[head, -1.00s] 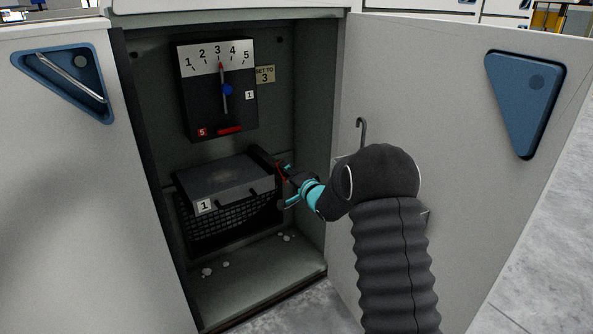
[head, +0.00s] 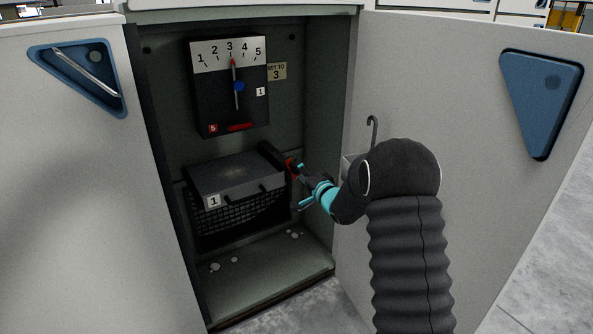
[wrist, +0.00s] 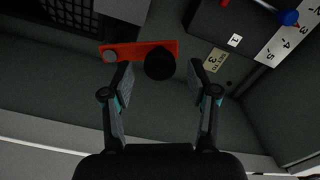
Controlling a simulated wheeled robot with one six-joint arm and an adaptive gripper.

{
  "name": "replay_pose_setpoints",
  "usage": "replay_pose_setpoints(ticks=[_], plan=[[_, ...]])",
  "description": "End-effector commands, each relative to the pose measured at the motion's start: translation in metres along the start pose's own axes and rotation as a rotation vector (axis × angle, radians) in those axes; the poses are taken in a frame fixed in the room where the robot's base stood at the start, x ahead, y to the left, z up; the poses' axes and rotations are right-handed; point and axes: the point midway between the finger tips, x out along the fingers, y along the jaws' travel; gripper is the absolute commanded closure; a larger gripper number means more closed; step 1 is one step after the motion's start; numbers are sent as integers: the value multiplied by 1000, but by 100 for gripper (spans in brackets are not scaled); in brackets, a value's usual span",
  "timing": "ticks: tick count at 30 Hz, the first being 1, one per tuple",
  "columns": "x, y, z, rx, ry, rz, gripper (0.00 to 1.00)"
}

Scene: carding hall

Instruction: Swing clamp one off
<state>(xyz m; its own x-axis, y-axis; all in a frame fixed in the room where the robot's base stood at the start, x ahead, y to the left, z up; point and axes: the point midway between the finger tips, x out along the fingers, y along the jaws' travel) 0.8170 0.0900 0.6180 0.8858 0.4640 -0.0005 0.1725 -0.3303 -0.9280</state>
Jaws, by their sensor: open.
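Clamp one appears as a red bar (wrist: 135,49) with a grey bolt at its left end and a round black knob (wrist: 160,66) near its right end in the wrist view. In the head view a bit of red (head: 291,167) shows at the right side of the dark lidded mesh box (head: 236,172) labelled 1. My gripper (wrist: 159,72) is open, its fingers on either side of the knob's near side. I cannot tell whether they touch it. In the head view my gripper (head: 302,174) is at the box's right, partly hiding the clamp.
A dial panel (head: 221,104) numbered 1 to 5 is above the box, its pointer near 3, beside a "SET TO 3" tag (head: 277,72). The cabinet's right door (head: 460,110) stands open beside my arm, with a hook (head: 373,130) nearby. White bits lie on the cabinet floor (head: 270,270).

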Motion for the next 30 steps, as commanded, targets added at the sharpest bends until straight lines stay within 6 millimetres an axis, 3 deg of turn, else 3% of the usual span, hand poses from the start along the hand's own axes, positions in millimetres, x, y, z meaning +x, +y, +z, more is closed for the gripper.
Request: replay_pose_setpoints(ticks=[9,20,21,28,30], plan=[[-45,0,-1,0,1,1,41],[-52,0,0,1,0,0,41],[-52,0,0,1,0,0,43],[-58,-9,-7,-43,19,34,100],[-63,-17,-15,-84,38,68,100]])
